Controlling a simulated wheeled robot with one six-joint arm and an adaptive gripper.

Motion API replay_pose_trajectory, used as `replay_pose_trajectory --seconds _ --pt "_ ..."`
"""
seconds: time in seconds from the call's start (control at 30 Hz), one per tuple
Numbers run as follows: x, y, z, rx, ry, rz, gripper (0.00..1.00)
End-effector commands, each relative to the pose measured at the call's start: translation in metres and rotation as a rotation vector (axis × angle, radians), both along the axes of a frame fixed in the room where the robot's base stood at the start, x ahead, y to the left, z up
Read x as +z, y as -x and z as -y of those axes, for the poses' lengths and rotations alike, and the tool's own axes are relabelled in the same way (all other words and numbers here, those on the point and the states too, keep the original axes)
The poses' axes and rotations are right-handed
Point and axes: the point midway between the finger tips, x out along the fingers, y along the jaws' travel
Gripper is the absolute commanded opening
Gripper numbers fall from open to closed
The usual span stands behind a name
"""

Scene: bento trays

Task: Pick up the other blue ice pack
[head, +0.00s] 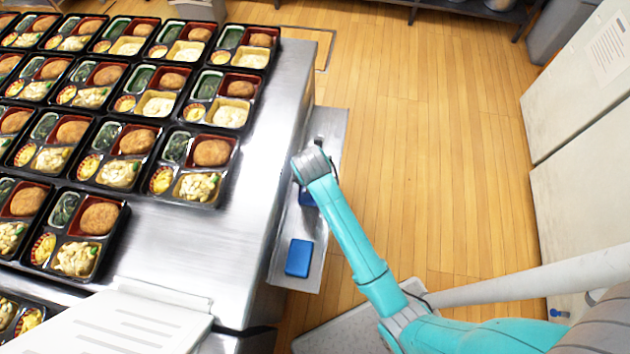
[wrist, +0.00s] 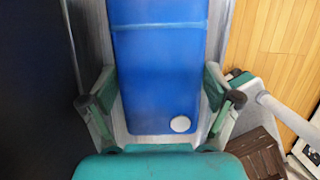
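A blue ice pack (head: 299,258) lies flat on the narrow metal shelf (head: 279,270) beside the counter, nearer the bottom of the head view. A second blue ice pack (head: 307,198) shows only in part farther up the shelf, mostly hidden under my wrist. In the wrist view, a blue ice pack (wrist: 157,75) with a white round cap fills the space between my fingers. My gripper (wrist: 160,82) is open, one finger along each long side of this pack. Grey surface shows in narrow gaps beside it. The fingers are hidden in the head view.
The steel counter (head: 200,262) left of the shelf holds several filled bento trays (head: 188,208). White papers (head: 120,325) lie at its front. Open wooden floor (head: 430,160) is to the right, with pale cabinets (head: 580,110) beyond.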

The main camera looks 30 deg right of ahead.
Motion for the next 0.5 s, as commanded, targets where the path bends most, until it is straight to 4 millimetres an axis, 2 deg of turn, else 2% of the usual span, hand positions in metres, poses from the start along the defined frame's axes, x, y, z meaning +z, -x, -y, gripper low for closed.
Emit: replay_pose_trajectory --seconds 0.33,0.5 --pt "0.002 0.0 0.001 0.0 0.001 0.001 0.4" --pt "0.011 0.002 0.003 0.0 0.0 0.004 0.4"
